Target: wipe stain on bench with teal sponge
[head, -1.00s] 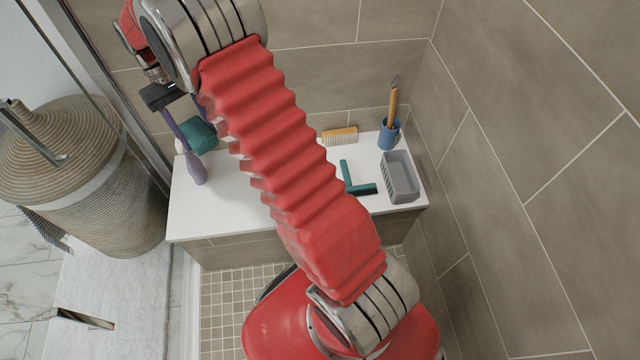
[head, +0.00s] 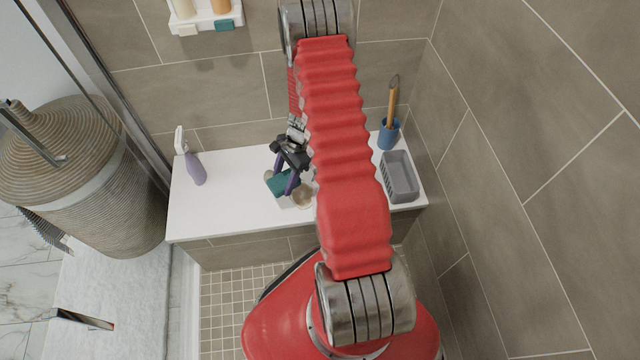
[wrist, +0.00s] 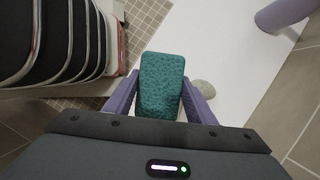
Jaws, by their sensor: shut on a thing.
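My gripper (head: 287,182) is shut on the teal sponge (head: 278,185), over the middle of the white bench (head: 230,215). In the wrist view the sponge (wrist: 162,85) sits between the two purple fingers. A greyish-beige stain (wrist: 203,88) shows on the bench just right of the sponge in the wrist view. In the head view a small part of it (head: 268,175) shows at the sponge's upper left edge. I cannot tell whether the sponge touches the bench. A tan round patch (head: 303,195) shows right of the sponge; I cannot tell what it is.
A purple spray bottle (head: 193,165) stands at the bench's left end. A grey basket (head: 400,178) and a blue cup (head: 388,134) with a wooden-handled tool stand at the right end. A wall shelf (head: 207,20) hangs above. The bench's front left is clear.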

